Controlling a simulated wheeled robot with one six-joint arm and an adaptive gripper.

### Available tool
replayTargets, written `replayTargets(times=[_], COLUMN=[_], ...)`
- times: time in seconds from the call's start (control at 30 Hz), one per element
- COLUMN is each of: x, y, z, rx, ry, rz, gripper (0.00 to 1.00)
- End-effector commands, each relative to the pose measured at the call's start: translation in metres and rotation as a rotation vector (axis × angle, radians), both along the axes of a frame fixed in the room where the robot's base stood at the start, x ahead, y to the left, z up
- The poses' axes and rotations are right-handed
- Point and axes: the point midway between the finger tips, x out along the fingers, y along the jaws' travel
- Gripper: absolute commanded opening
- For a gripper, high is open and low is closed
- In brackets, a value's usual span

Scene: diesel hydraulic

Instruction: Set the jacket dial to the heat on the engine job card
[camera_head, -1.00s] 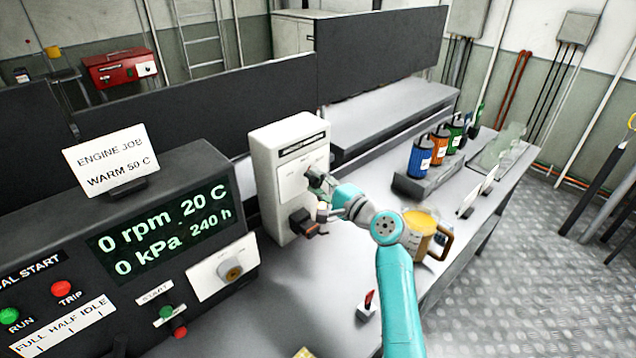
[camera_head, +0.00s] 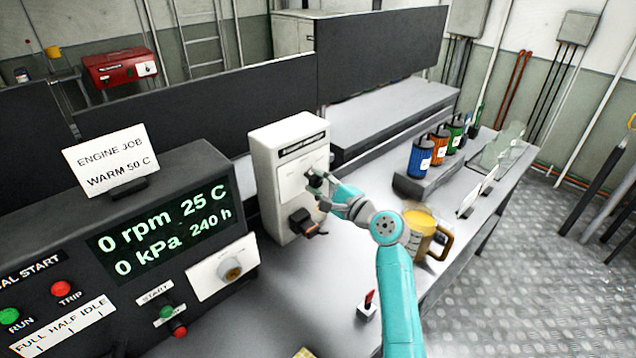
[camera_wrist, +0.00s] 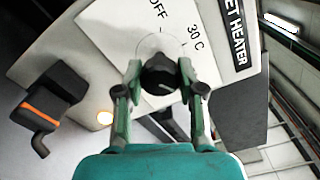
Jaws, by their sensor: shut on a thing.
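The jacket heater (camera_head: 270,165) is a white box on the bench, and its lettering partly shows in the wrist view (camera_wrist: 235,30). Its black dial (camera_wrist: 160,78) sits between my fingertips, and the plate around it reads OFF and 30 C. Other marks on the plate are hidden by my gripper. My gripper (camera_head: 318,188) is shut on the dial; it also shows in the wrist view (camera_wrist: 160,80). The engine job card (camera_head: 110,160) reads ENGINE JOB, WARM 50 C. The display (camera_head: 165,230) reads 0 rpm, 25 C, 0 kPa, 240 h.
A black plug-like part (camera_head: 303,222) juts from the heater below the dial. A jug of yellow liquid (camera_head: 420,232) stands right of my arm. A red switch (camera_head: 368,305) is on the bench in front. Coloured canisters (camera_head: 422,158) stand behind.

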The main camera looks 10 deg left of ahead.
Motion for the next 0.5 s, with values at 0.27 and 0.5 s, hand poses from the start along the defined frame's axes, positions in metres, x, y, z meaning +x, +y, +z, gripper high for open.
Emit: replayTargets(times=[0.27,0.5], x=[0.0001,-0.0005], y=[-0.0005,-0.0009], z=[-0.0010,-0.0005], rx=[0.000,0.000], ry=[0.002,0.000], rz=[0.000,-0.001], gripper=[0.64,0.64])
